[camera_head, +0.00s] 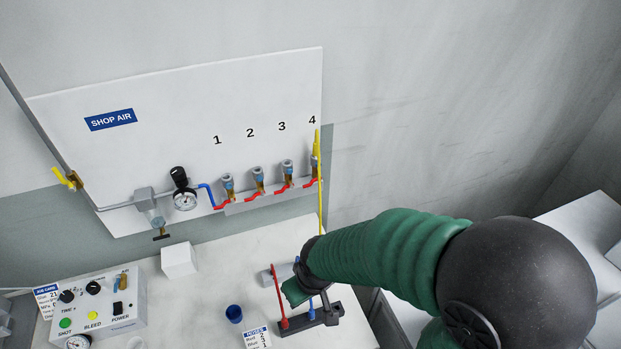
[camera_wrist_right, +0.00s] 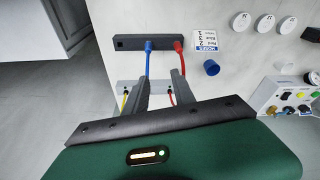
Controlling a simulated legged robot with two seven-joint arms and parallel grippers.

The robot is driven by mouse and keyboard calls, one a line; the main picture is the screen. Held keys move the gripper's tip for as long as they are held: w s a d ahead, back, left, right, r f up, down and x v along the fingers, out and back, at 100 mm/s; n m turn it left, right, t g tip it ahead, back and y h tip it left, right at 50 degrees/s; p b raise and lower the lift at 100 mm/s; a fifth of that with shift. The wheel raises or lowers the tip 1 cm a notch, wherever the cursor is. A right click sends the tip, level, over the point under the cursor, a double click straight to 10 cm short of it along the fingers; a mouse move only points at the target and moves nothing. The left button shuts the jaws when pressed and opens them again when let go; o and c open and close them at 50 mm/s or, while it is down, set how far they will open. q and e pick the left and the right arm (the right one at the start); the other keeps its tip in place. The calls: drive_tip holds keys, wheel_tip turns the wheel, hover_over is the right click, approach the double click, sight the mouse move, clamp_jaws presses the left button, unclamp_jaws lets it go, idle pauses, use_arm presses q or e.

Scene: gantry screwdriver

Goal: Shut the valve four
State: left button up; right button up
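Valve four (camera_head: 315,166) is at the right end of the white shop-air panel, under the printed 4. A yellow hose (camera_head: 320,205) hangs from its fitting. Red levers show at the valve bases; valve four's lever (camera_head: 311,182) is small and its exact position is hard to tell. My right gripper (camera_head: 293,289) is low over the bench by the hose rack, below and apart from valve four. In the right wrist view its two fingers (camera_wrist_right: 160,78) are apart with nothing clearly held between them. My left gripper is out of view.
A dark rack (camera_head: 310,318) holds a red hose (camera_head: 278,297) and a blue hose (camera_wrist_right: 148,58) close to my right gripper. A blue cup (camera_head: 234,313), notes card (camera_head: 257,338), white block (camera_head: 179,260) and control box (camera_head: 100,308) stand on the bench. Wall right of the panel is bare.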

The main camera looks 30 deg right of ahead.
drive_tip(key=w+p+v, duration=0.1)
drive_tip(key=p+v, duration=0.4)
drive_tip(key=v, duration=0.1)
drive_tip(key=s+d+f+m+g, duration=0.25)
drive_tip(key=d+f, duration=0.25)
drive_tip(key=f, duration=0.3)
drive_tip(key=m+t+y, duration=0.2)
drive_tip(key=m+t, duration=1.2)
drive_tip(key=t, duration=0.1)
approach(312, 183)
drive_tip(key=shift+n, duration=0.25)
drive_tip(key=p+x, duration=0.1)
drive_tip(key=x, duration=0.2)
drive_tip(key=p+x, duration=0.1)
drive_tip(key=x, duration=0.2)
drive_tip(key=a+p+x, duration=0.1)
drive_tip(key=x, duration=0.2)
drive_tip(key=shift+s+f+p, duration=0.15)
drive_tip(key=shift+f+p, duration=0.05)
drive_tip(key=shift+p, duration=0.2)
